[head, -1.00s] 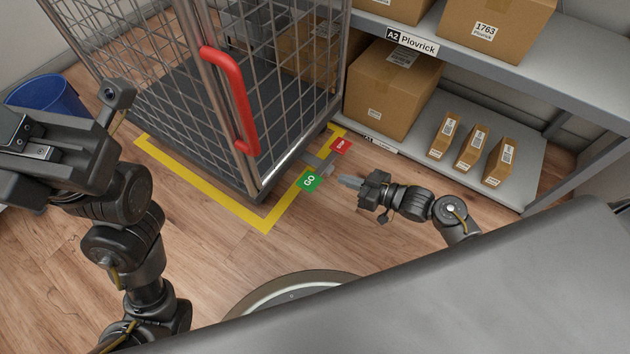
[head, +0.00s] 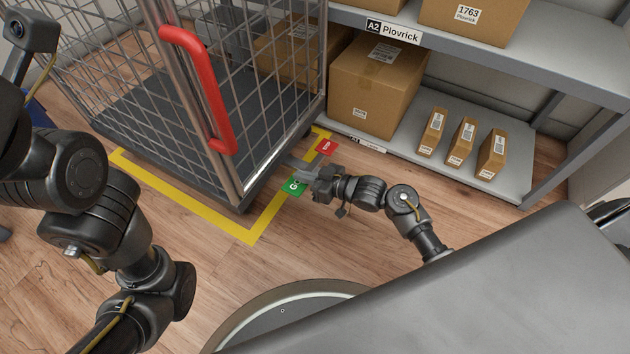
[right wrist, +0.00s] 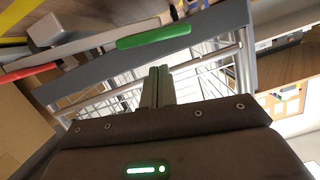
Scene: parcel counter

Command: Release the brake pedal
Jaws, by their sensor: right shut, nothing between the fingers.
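The brake pedal's green GO plate (head: 292,188) and red STOP plate (head: 327,147) show at the lower right edge of the roll cage (head: 245,190) in the head view. My right gripper (head: 308,176) is low beside the cage, close to the GO plate and partly covering it. In the right wrist view its two fingers (right wrist: 157,87) are together and empty. A green strip (right wrist: 155,35) lies beyond the fingertips, with a red strip (right wrist: 28,70) to the left. I cannot tell whether the fingers touch the pedal. My left gripper's fingers are outside the head view.
The cage has a red handle (head: 202,92) and stands inside a yellow floor outline (head: 190,205). A grey shelf (head: 475,165) with cardboard boxes (head: 375,88) stands at the right. Wooden floor (head: 330,235) in front is clear.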

